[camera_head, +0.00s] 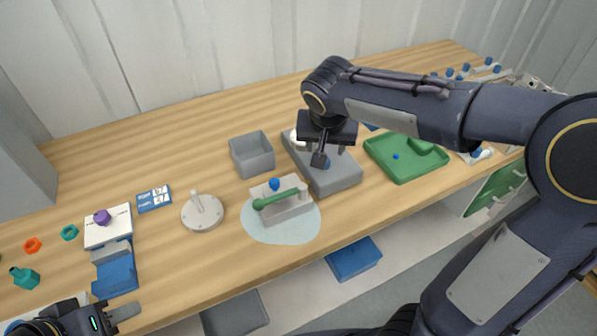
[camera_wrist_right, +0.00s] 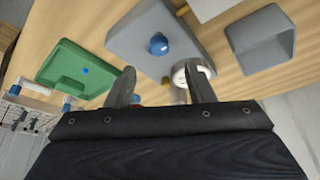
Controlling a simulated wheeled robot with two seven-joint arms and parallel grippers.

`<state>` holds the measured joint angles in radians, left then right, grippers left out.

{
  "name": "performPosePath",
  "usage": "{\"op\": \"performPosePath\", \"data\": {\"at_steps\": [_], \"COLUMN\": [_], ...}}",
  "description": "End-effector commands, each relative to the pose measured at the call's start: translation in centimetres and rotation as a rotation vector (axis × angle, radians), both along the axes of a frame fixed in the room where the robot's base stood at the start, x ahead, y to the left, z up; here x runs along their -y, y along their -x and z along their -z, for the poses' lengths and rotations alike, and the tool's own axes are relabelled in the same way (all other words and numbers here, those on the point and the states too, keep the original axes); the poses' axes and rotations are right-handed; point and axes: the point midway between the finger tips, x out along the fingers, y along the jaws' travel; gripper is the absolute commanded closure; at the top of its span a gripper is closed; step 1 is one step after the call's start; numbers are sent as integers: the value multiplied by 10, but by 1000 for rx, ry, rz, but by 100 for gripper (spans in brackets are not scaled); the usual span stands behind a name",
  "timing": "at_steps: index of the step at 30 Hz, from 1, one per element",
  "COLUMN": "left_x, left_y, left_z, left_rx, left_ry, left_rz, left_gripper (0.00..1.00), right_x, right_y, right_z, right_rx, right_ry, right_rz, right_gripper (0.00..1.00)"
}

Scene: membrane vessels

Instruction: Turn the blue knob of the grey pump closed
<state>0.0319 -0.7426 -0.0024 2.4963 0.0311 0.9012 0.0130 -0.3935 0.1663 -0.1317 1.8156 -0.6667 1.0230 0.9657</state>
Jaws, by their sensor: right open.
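The grey pump (camera_head: 338,180) is a grey block on the table, right of centre. Its blue knob (camera_head: 327,164) is partly hidden behind my right gripper (camera_head: 319,158) in the head view. In the right wrist view the blue knob (camera_wrist_right: 158,44) stands clear on top of the grey pump (camera_wrist_right: 140,25). My right gripper (camera_wrist_right: 160,72) is open, with nothing between its fingers, and the knob lies beyond the fingertips. A white round part (camera_wrist_right: 192,72) lies behind one finger. My left gripper (camera_head: 115,314) is at the lower left corner, away from the pump; its jaw opening is unclear.
Left of the pump is an empty grey bin (camera_head: 252,155). In front stands a white block with a green handle (camera_head: 279,199) and another blue knob (camera_head: 274,184), on a pale blue patch (camera_head: 265,230). A green tray (camera_head: 402,172) is to the right.

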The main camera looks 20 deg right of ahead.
Motion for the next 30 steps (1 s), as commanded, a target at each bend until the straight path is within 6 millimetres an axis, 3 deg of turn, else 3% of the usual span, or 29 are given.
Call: {"op": "performPosePath", "data": {"at_steps": [15,26,30], "left_x": [0,0,0], "left_y": [0,0,0], "left_z": [-2,-2,-2], "left_rx": [0,0,0], "left_ry": [0,0,0], "left_rz": [0,0,0], "left_gripper": [64,64,64], "right_x": [12,13,13], "right_y": [-24,-27,-27], "right_z": [63,70,70], "right_rx": [-2,0,0], "right_ry": [2,1,1], "right_rz": [4,4,4], "right_gripper": [51,51,67]}}
